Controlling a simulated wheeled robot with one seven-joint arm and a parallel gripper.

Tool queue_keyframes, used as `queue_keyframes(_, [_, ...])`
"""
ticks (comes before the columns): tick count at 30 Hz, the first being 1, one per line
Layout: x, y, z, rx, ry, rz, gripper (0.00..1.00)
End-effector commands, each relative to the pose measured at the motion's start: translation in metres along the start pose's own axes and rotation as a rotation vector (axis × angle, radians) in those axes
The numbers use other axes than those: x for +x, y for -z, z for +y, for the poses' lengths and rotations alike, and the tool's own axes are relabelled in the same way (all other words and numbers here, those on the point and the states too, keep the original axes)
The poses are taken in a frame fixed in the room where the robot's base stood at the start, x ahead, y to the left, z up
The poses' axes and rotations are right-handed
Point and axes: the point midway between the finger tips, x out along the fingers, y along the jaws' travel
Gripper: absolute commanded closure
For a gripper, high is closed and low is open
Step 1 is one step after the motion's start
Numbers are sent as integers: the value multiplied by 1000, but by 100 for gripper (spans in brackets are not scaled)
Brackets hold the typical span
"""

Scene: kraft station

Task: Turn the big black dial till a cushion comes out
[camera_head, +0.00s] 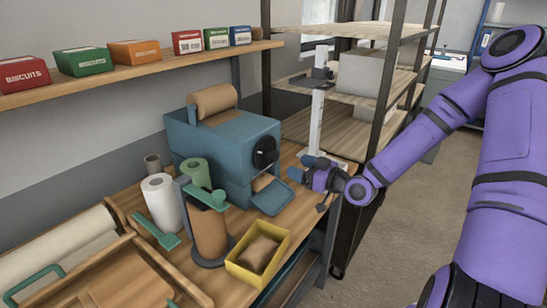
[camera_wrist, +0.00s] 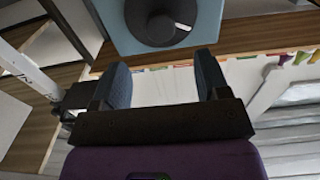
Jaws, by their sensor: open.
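The big black dial (camera_head: 265,152) is on the right-hand face of a blue machine (camera_head: 222,140) on the wooden bench. A brown paper roll (camera_head: 213,101) sits on top of the machine. Below the dial, brown paper (camera_head: 263,181) shows at an opening above a blue chute tray (camera_head: 271,197). My gripper (camera_head: 298,168) is open and empty, to the right of the dial and apart from it. In the wrist view the dial (camera_wrist: 160,24) lies just beyond and between the two fingertips (camera_wrist: 162,68), with its raised grip visible.
A yellow bin (camera_head: 238,272) holding a crumpled brown paper piece (camera_head: 261,252) stands in front of the machine. A white roll (camera_head: 162,203), green roll (camera_head: 195,174) and brown roll (camera_head: 208,233) stand to its left. A shelving rack (camera_head: 377,90) stands behind my arm.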

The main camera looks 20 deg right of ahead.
Motion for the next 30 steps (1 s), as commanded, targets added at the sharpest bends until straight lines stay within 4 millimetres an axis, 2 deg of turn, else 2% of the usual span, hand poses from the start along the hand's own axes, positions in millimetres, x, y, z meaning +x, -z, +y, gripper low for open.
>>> queue_keyframes(9, [54, 0, -1, 3, 4, 1, 31])
queue_keyframes(15, [83, 0, 0, 3, 1, 0, 31])
queue_keyframes(21, [97, 0, 0, 3, 1, 1, 31])
queue_keyframes(30, [99, 0, 0, 4, 0, 0, 31])
